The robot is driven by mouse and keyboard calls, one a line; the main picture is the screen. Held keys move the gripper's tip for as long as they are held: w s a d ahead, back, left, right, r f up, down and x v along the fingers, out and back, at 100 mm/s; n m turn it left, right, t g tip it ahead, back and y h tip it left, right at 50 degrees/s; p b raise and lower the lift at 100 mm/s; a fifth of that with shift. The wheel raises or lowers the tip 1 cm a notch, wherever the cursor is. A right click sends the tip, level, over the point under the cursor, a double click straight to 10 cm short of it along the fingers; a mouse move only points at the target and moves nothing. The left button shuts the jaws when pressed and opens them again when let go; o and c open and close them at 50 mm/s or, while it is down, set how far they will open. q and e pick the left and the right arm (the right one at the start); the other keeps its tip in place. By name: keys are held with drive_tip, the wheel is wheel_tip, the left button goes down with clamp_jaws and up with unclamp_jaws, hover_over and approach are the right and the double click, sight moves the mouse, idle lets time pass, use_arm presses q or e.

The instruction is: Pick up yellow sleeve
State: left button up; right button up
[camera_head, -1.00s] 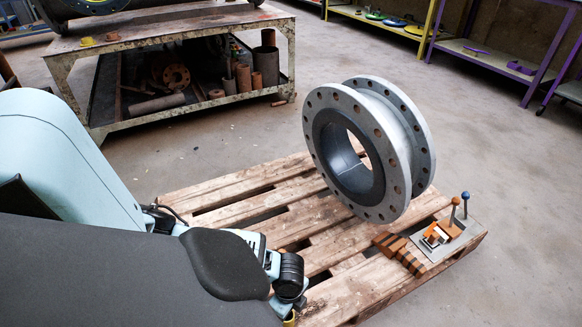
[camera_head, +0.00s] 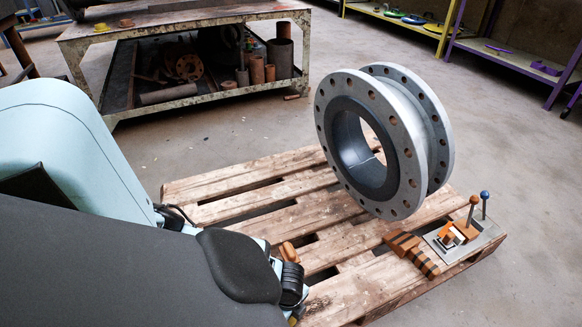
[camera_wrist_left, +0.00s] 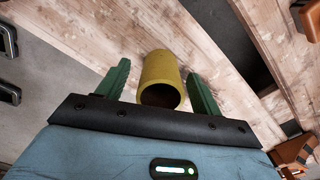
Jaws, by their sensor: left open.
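The yellow sleeve (camera_wrist_left: 162,80) is a short hollow cylinder on or just above the wooden pallet in the left wrist view. Its open end faces my wrist. My left gripper (camera_wrist_left: 158,72) is open, with one green finger on each side of the sleeve. Gaps show between the fingers and the sleeve, so it is not clamped. In the head view my left arm hides the gripper and nearly all of the sleeve. My right gripper is not in view.
A large grey flanged pipe (camera_head: 338,100) stands on the pallet (camera_head: 240,205). Orange-brown striped pieces (camera_head: 412,252) and a grey plate with two knobbed pins (camera_head: 484,237) lie at its right corner. A metal workbench (camera_head: 190,16) stands behind, with clear floor between.

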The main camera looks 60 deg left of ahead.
use_arm(q)
drive_tip(key=shift+r, duration=0.1)
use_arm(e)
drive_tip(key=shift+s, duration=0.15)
use_arm(q)
drive_tip(key=c, duration=1.2)
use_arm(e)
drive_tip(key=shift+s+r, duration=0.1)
